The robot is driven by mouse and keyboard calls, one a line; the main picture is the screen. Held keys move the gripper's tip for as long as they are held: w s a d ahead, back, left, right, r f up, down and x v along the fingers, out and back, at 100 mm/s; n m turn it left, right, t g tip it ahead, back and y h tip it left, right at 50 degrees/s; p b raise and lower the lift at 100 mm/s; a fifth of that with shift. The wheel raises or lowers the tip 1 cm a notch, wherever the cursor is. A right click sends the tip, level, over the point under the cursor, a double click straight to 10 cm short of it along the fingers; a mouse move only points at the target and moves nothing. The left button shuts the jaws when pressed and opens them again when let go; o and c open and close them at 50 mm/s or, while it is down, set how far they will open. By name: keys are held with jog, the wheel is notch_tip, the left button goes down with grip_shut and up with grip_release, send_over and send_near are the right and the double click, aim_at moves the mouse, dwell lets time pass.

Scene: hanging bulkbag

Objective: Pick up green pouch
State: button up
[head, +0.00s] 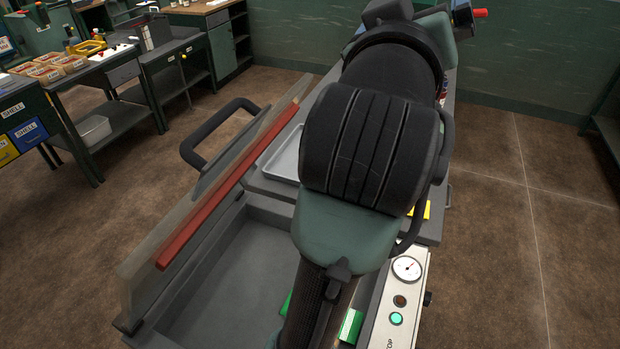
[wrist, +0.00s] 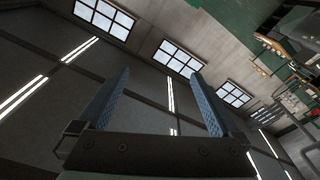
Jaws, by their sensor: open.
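A small green item with a pale edge (head: 350,326) shows low in the head view, beside my arm and next to the panel with the gauge. Another bit of green shows on the other side of my arm. My arm covers what lies between them, so I cannot tell whether they are one thing or whether either is the green pouch. My gripper (wrist: 159,75) shows in the wrist view with two blue fingers spread wide and nothing between them. It faces the ceiling lights and windows, well away from the green item.
A grey bin (head: 235,285) lies left of my arm, with a clear panel and red bar (head: 225,190) along its side. A metal tray (head: 286,155) sits beyond it. A control panel with a gauge (head: 406,268) stands right. Workbenches (head: 120,60) stand far left; the floor between is clear.

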jog(key=w+d+f+n+g+y+b, duration=0.15)
jog(key=f+g, duration=0.25)
jog(key=f, duration=0.7)
jog(key=w+f+n+g+b, duration=0.2)
jog(key=f+n+g, duration=0.15)
jog(key=f, duration=0.75)
jog(key=s+a+f+n+g+y+b, duration=0.1)
jog(key=s+a+f+n+g, duration=0.1)
jog(key=f, duration=0.7)
jog(key=s+a+f+n+g+y+b, duration=0.2)
jog(key=a+f+g, duration=0.3)
jog(key=f, duration=0.4)
jog(key=s+a+f+n+g+y+b, duration=0.2)
jog(key=s+a+f+n+g, duration=0.1)
jog(key=f, duration=0.7)
jog(key=shift+s+a, duration=0.45)
jog(key=shift+a, duration=0.15)
jog(key=shift+s+a, duration=0.4)
jog(key=shift+a, duration=0.2)
jog(key=shift+w+d+f, duration=0.1)
jog(key=shift+f, duration=3.05)
